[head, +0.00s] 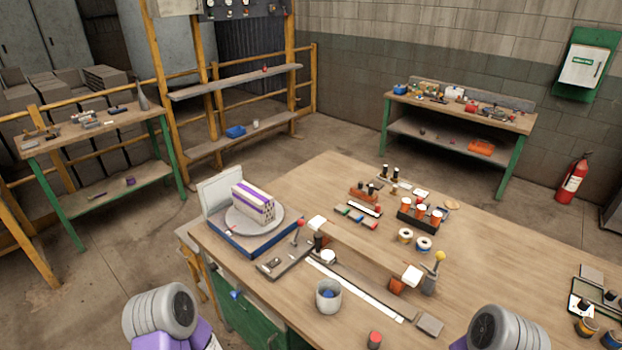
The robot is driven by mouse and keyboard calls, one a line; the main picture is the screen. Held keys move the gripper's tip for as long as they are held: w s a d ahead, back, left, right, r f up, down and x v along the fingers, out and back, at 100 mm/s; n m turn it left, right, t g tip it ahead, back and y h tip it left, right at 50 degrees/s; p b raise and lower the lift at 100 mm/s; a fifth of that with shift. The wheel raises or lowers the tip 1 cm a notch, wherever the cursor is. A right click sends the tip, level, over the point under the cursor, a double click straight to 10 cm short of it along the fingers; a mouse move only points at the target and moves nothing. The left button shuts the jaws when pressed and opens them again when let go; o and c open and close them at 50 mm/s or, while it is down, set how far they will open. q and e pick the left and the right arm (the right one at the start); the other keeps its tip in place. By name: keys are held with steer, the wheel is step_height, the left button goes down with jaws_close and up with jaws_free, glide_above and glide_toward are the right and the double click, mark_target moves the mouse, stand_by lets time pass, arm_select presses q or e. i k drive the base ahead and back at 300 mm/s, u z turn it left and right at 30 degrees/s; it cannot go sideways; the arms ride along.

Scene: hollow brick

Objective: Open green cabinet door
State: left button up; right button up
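A green cabinet front (262,326) shows under the near left edge of the large wooden workbench (300,189). It looks shut; its lower part is cut off by the frame's bottom edge. A small blue piece (235,295) shows at its upper left; I cannot tell whether it is a handle. A second green panel (606,38) with a white box on it hangs on the wall at the upper right. Only grey and purple links of my two arms show, at the bottom left and bottom right. Neither gripper is in view.
On the workbench stand a scale-like plate (275,230) with a brick (253,203), a grey cup (329,296), a red-capped piece (374,340) near the front edge and several small tools. A red fire extinguisher (572,180) stands by the wall.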

mark_target(260, 332)
steer(key=k, duration=1.1)
steer(key=u, duration=1)
steer(key=i, duration=1.4)
steer(key=z, duration=0.45)
